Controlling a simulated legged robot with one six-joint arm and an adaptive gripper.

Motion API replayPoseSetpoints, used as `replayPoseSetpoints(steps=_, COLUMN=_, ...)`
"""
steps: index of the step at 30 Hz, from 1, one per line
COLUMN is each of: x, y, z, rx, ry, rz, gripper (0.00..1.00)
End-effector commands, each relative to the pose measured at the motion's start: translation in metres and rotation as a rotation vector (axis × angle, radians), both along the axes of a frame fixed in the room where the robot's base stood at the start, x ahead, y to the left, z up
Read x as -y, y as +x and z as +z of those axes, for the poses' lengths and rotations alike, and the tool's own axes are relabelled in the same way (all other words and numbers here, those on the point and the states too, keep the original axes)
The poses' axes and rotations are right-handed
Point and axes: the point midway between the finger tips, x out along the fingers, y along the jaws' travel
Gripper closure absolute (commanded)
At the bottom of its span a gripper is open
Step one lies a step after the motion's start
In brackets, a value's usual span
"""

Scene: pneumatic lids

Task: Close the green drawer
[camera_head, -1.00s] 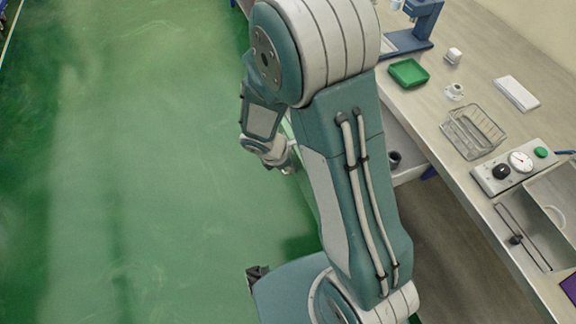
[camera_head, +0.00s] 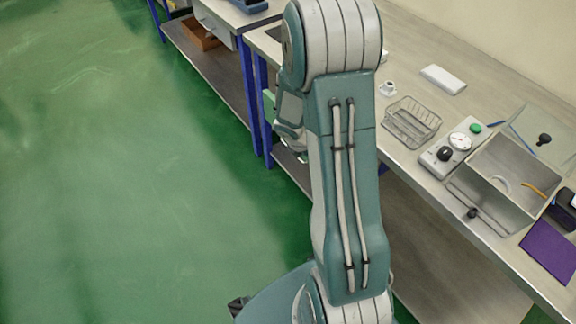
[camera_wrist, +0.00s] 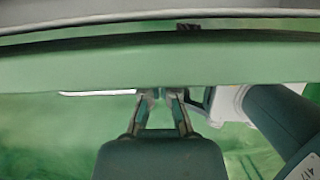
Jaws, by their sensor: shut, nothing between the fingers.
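The green drawer's front (camera_wrist: 160,60) spans the wrist view as a wide green band, with a pale bar (camera_wrist: 98,93) along its lower edge. In the head view only a small green piece of it (camera_head: 268,106) shows left of my arm, under the bench. My gripper (camera_wrist: 160,94) is shut and empty, its fingertips at the lower edge of the green front. I cannot tell whether they touch it. My arm hides the gripper and most of the drawer in the head view, so how far the drawer stands out is unclear.
The bench top holds a wire basket (camera_head: 411,122), a gauge box (camera_head: 449,153), an open metal box (camera_head: 512,178) and a purple pad (camera_head: 549,251). Blue bench legs (camera_head: 250,95) and a lower shelf (camera_head: 215,70) stand beyond my arm. Green floor (camera_head: 110,190) at left is clear.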

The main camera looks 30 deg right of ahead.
Motion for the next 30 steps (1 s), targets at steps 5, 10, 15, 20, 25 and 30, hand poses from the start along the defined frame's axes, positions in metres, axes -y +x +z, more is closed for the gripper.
replayPoseSetpoints(steps=5, x=0.038, y=0.003, z=0.0, rx=0.001, ry=-0.001, rz=-0.005, gripper=1.0)
replayPoseSetpoints(steps=10, x=0.06, y=0.005, z=0.0, rx=0.0, ry=0.0, rz=-0.003, gripper=1.0)
replayPoseSetpoints(steps=15, x=0.071, y=0.007, z=0.0, rx=0.0, ry=0.0, rz=-0.001, gripper=1.0)
replayPoseSetpoints(steps=20, x=0.074, y=0.007, z=0.0, rx=0.0, ry=0.0, rz=0.0, gripper=1.0)
replayPoseSetpoints(steps=25, x=0.074, y=0.007, z=0.0, rx=0.0, ry=0.0, rz=0.0, gripper=1.0)
replayPoseSetpoints(steps=30, x=0.073, y=0.007, z=0.0, rx=0.0, ry=0.0, rz=0.0, gripper=1.0)
